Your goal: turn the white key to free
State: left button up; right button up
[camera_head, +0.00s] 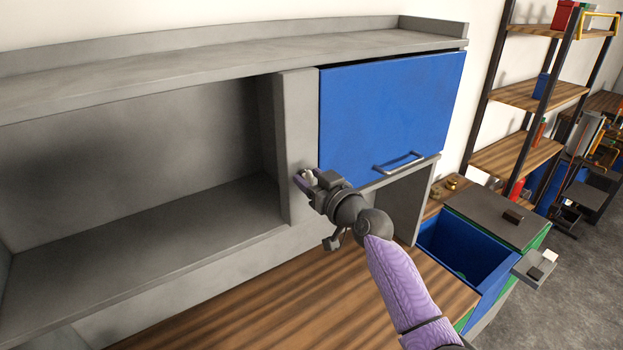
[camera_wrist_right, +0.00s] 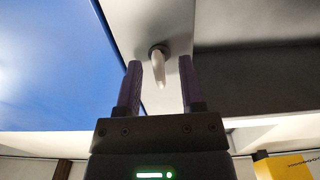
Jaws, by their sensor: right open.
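The white key (camera_wrist_right: 158,75) sticks out of a round dark lock on the grey upright panel, beside the blue cabinet door. In the head view a small pale part of the key (camera_head: 309,174) shows at my right gripper (camera_head: 306,181). My right gripper is open, its two purple fingers on either side of the key in the right wrist view. Gaps show between the key and both fingers there; whether the fingertips reach its depth I cannot tell. The key points down in that view. My left gripper is not in view.
The blue door (camera_head: 390,115) with a metal handle (camera_head: 399,163) is closed, right of the panel. An open grey shelf (camera_head: 150,215) lies to the left. A wooden worktop (camera_head: 290,300) is below. An open blue drawer (camera_head: 462,252) stands out at the right.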

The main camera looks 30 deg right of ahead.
grip_shut()
jog(key=shift+m, duration=0.4)
jog(key=m, duration=0.3)
jog(key=shift+d+m, duration=0.1)
jog(key=shift+m, duration=0.3)
jog(key=m, duration=0.4)
jog(key=shift+m, duration=0.3)
jog(key=m+p, duration=0.1)
jog(key=m, duration=0.3)
jog(key=shift+d+f, duration=0.1)
jog(key=shift+f+m+p, duration=0.1)
jog(key=shift+m+p, duration=0.4)
jog(key=shift+m, duration=2)
